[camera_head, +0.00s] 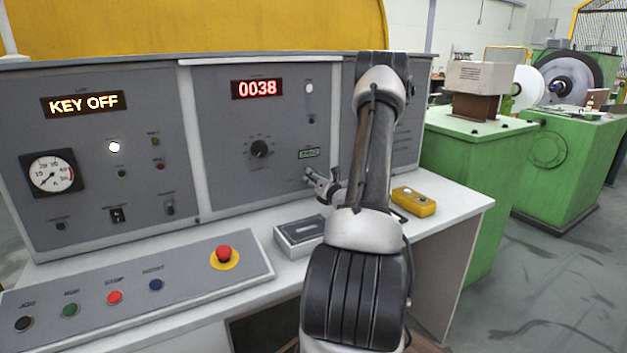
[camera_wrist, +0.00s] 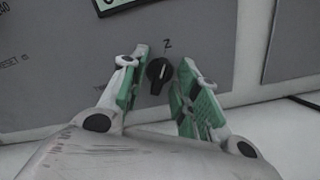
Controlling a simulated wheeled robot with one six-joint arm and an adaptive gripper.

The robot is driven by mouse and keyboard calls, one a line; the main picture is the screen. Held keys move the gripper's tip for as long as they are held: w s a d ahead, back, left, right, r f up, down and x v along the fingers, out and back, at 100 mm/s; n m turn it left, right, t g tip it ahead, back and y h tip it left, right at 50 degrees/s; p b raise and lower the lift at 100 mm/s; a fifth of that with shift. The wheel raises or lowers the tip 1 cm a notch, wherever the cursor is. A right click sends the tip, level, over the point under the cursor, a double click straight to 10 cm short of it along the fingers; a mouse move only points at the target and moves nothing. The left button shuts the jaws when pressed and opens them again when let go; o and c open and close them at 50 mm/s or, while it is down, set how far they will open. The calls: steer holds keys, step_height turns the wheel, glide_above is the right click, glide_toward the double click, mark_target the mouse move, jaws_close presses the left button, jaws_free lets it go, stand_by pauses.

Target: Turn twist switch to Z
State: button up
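The twist switch (camera_wrist: 158,76) is a small black knob on the grey panel. In the wrist view a "Z" label (camera_wrist: 168,43) is printed above it, slightly right. A pale line on the knob appears tilted up and right, but its exact setting is hard to tell. My gripper (camera_wrist: 166,64) is open, with its green-padded fingers on either side of the knob and a gap showing on both sides. The head view shows my gripper (camera_head: 313,179) close to the lower part of the middle panel. There the switch is largely hidden by my gripper.
A larger rotary dial (camera_head: 259,148) sits up and left of my gripper. A grey box (camera_head: 300,237) and a yellow box (camera_head: 413,201) rest on the white desk (camera_head: 455,207). A button console (camera_head: 150,280) with a red emergency button (camera_head: 223,254) lies at left.

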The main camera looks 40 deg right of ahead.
steer(key=shift+s, duration=0.1)
steer(key=v, duration=1.1)
steer(key=shift+s, duration=0.4)
